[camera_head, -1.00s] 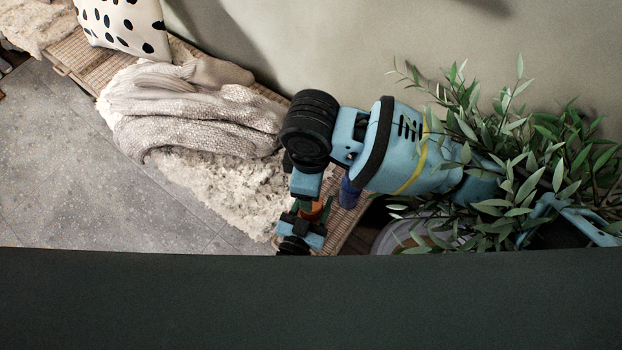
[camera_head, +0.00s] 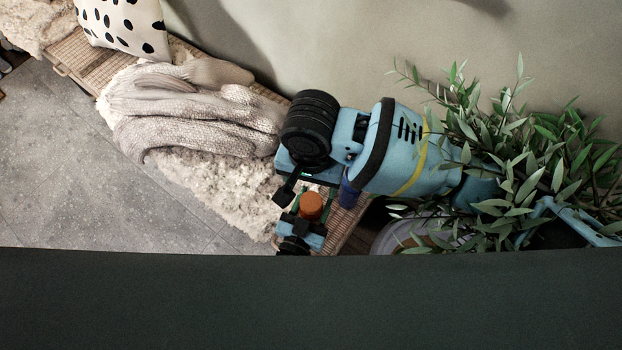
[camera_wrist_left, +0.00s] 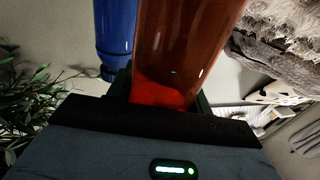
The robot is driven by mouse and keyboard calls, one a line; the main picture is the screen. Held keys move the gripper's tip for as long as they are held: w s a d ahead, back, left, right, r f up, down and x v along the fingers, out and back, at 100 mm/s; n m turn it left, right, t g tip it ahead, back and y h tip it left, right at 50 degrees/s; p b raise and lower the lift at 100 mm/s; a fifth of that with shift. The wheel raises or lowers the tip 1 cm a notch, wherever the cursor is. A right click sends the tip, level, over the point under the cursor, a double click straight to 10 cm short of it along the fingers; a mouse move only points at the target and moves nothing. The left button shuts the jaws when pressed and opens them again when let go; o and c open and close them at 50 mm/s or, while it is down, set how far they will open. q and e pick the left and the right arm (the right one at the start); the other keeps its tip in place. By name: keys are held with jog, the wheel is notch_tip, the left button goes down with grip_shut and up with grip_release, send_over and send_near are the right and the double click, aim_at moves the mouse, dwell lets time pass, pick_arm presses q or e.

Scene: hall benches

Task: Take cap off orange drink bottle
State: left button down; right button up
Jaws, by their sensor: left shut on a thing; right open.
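My left gripper (camera_head: 305,222) is shut around the bottle from the front. In the left wrist view the bottle (camera_wrist_left: 188,45) is a glossy orange-brown body between the fingers, and its upper end is out of frame. My right gripper (camera_head: 307,185) is open and empty, just behind the orange top, with its dark fingers spread.
A blue bottle (camera_head: 349,192) stands close behind the orange one, partly hidden by my right arm; it also shows in the left wrist view (camera_wrist_left: 115,35). A knitted throw (camera_head: 190,115) and fleece cover the woven bench (camera_head: 85,60). A leafy plant (camera_head: 530,160) surrounds my right arm.

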aim_at(311, 201)
jog(key=m, duration=0.8)
jog(key=shift+m, duration=0.4)
jog(key=shift+f, duration=4)
jog(key=shift+c, duration=0.3)
jog(key=c, duration=1.1)
jog(key=shift+o, duration=0.2)
